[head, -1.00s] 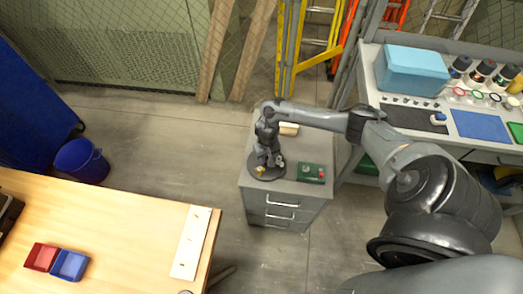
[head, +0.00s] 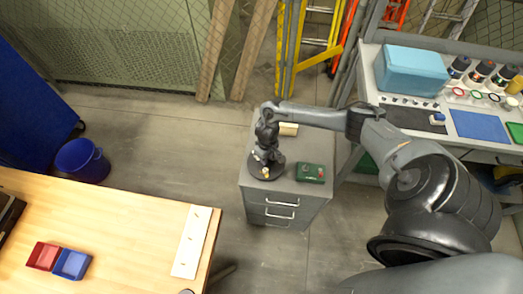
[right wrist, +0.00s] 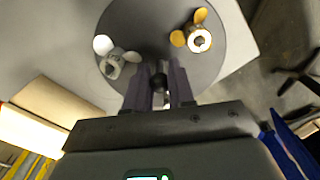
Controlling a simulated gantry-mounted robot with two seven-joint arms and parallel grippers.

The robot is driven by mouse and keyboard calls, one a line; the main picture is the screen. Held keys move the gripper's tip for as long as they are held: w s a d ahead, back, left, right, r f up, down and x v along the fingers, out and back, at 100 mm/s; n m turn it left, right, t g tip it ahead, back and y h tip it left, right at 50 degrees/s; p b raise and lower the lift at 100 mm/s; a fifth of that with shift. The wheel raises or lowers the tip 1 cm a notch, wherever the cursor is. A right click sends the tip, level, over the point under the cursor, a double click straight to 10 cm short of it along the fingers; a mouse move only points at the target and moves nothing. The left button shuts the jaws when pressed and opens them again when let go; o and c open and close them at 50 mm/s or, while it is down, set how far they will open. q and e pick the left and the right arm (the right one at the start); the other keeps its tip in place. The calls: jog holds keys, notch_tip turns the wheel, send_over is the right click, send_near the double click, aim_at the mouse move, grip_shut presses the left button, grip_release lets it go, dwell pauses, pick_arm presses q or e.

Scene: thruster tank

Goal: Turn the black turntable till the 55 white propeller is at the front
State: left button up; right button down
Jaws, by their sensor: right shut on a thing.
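The black turntable (head: 252,172) is a round disc on top of a grey drawer cabinet, and it shows from above in the right wrist view (right wrist: 150,25). A yellow propeller (right wrist: 179,38) with a pale hub sits on the disc. A pale grey-white propeller (right wrist: 118,62) with a white round part sits on the other side. No number is readable, so I cannot tell which one is the 55. My right gripper (head: 267,158) points down over the disc, shut on a dark knob (right wrist: 158,82) at its middle. The gripper hides part of the disc. My left gripper is not in view.
The grey cabinet (head: 284,208) also carries a green box (head: 311,173) right of the disc and a wooden block (head: 288,129) behind. A wooden table (head: 120,225) stands at left, a workbench (head: 405,120) at right. The floor between table and cabinet is clear.

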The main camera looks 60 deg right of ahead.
jog(key=shift+n, duration=1.8)
jog(key=shift+n, duration=1.7)
